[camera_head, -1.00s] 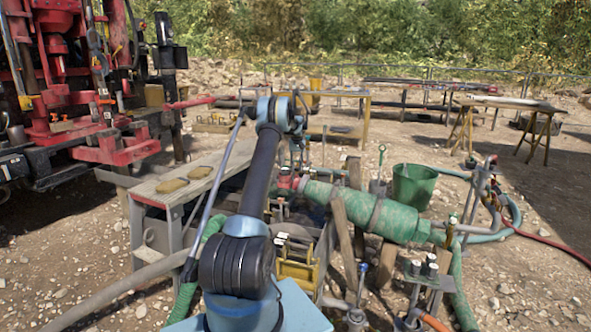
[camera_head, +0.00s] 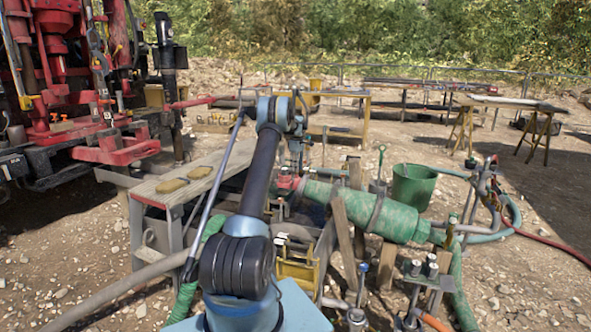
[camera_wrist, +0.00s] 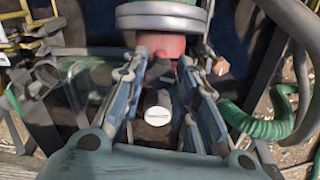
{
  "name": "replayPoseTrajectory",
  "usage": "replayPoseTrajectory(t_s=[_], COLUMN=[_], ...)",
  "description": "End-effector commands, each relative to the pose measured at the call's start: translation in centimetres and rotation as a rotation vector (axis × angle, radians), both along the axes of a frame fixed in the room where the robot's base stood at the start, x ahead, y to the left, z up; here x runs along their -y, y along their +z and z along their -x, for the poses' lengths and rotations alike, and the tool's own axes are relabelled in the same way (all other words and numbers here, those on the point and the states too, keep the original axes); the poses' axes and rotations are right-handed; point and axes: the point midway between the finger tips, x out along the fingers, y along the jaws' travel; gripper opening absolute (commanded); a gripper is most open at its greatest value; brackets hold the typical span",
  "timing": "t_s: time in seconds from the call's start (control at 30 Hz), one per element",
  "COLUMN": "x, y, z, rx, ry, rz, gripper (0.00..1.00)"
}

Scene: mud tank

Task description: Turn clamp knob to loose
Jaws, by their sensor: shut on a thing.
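In the wrist view the clamp knob, a dark cylinder with a pale round end (camera_wrist: 158,113), sits between the two blue-grey fingers of my gripper (camera_wrist: 166,88). The fingers are closed in on both sides of it; their exact contact points are hard to see. A red fitting (camera_wrist: 161,44) lies just beyond the knob, under a grey flanged ring. In the head view my gripper hangs at the red fitting (camera_head: 287,183) at the left end of the green cylinder; the knob cannot be made out there.
The green cylinder (camera_head: 381,216) rests on wooden supports. A bench (camera_head: 180,185) stands left. A green bucket (camera_head: 413,187) stands behind the cylinder. A green hose (camera_wrist: 258,127) curves right of my gripper. Pipes and frames crowd the area.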

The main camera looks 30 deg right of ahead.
Motion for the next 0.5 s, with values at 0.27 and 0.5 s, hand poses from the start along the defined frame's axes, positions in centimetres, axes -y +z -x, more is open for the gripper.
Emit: replayPoseTrajectory(t_s=[0.27, 0.5], x=[-0.02, -0.02], y=[0.01, 0.01], z=[-0.04, -0.04], rx=[0.001, 0.001], ry=[0.26, 0.466], rz=[-0.001, -0.001], gripper=[0.03, 0.03])
